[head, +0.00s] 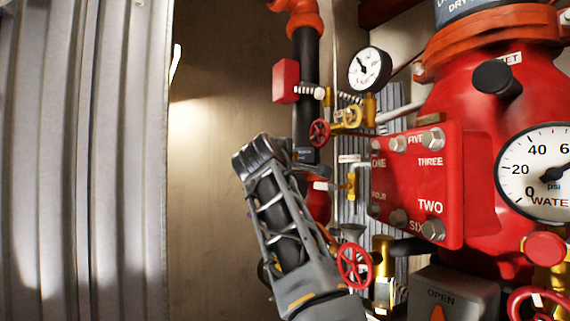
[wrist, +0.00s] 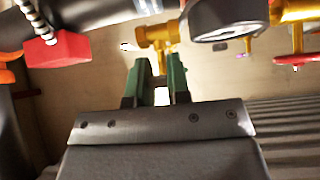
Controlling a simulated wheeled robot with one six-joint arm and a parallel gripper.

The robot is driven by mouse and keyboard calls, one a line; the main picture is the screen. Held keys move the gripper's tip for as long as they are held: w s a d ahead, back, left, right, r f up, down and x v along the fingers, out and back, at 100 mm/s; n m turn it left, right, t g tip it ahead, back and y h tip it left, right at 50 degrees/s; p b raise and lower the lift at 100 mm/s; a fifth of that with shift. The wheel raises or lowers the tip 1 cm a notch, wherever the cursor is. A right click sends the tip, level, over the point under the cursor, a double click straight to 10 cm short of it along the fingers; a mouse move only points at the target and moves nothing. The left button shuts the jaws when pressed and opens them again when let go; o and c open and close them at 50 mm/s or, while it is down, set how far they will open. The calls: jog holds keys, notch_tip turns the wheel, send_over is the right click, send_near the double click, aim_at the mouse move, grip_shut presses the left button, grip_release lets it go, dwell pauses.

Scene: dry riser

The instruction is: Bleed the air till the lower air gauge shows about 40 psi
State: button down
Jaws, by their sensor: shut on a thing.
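In the wrist view, the green fingers of my gripper (wrist: 161,70) are closed around a small part at a brass valve (wrist: 157,36). My fingertips are not clear in the head view.
A red valve body with a bolted plate (head: 415,185) fills the right, with a large water gauge (head: 545,172). Red handwheels (head: 354,265) and a red box (head: 286,81) crowd my arm. Corrugated metal (head: 85,160) stands at left. Open space lies before the tan wall (head: 212,200).

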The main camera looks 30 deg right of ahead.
jog(key=shift+r+g, duration=0.1)
jog(key=shift+g, duration=0.2)
dwell(0.4)
jog(key=c, duration=1.1)
grip_release()
jog(key=b+v, duration=0.3)
jog(key=v, duration=1)
jog(key=shift+s+a+b, duration=0.15)
jog(key=shift+s+b, duration=0.25)
